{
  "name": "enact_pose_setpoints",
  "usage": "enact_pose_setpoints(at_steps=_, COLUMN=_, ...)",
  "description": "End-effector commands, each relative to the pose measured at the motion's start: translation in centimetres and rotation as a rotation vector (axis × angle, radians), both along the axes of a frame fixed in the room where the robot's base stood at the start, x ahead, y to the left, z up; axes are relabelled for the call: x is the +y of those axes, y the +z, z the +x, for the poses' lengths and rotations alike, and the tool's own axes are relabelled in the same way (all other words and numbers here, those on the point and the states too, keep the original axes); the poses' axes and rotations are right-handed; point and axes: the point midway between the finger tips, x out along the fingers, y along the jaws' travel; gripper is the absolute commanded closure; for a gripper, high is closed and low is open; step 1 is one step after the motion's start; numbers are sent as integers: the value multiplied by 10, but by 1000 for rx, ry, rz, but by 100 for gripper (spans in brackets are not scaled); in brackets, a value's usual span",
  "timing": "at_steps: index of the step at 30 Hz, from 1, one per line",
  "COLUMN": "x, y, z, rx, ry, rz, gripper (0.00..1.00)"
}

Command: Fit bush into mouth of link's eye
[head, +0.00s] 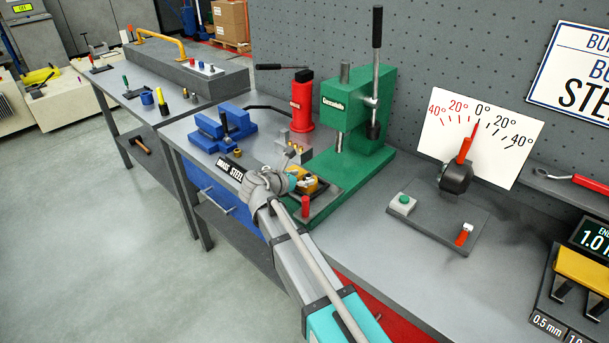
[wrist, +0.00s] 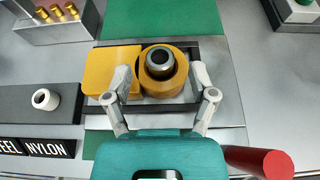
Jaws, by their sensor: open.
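The yellow link lies in a dark holder on the green press base; its round eye (wrist: 165,88) and square block (wrist: 112,70) show in the wrist view. A grey metal bush (wrist: 159,61) stands upright at the eye's mouth and rises above it; how deep it sits cannot be told. My gripper (wrist: 164,82) is open, its fingers on either side of the eye, apart from the bush. In the head view my gripper (head: 291,170) is over the link (head: 318,187), partly hiding it.
A white bush (wrist: 45,99) stands on a dark strip behind a label plate (wrist: 38,148). A rack with several brass pins (wrist: 50,25) is at upper left. The green press (head: 358,115) rises behind the link. A red cylinder (wrist: 258,161) is at lower right.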

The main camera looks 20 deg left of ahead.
Motion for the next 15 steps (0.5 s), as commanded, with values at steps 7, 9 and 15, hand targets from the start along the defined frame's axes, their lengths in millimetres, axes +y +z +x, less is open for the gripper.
enact_pose_setpoints(at_steps=7, x=14, y=19, z=-36, rx=0, ry=3, rz=0, gripper=27)
enact_pose_setpoints(at_steps=9, x=18, y=24, z=-46, rx=0, ry=2, rz=1, gripper=27)
enact_pose_setpoints(at_steps=15, x=28, y=34, z=-70, rx=0, ry=2, rz=0, gripper=27)
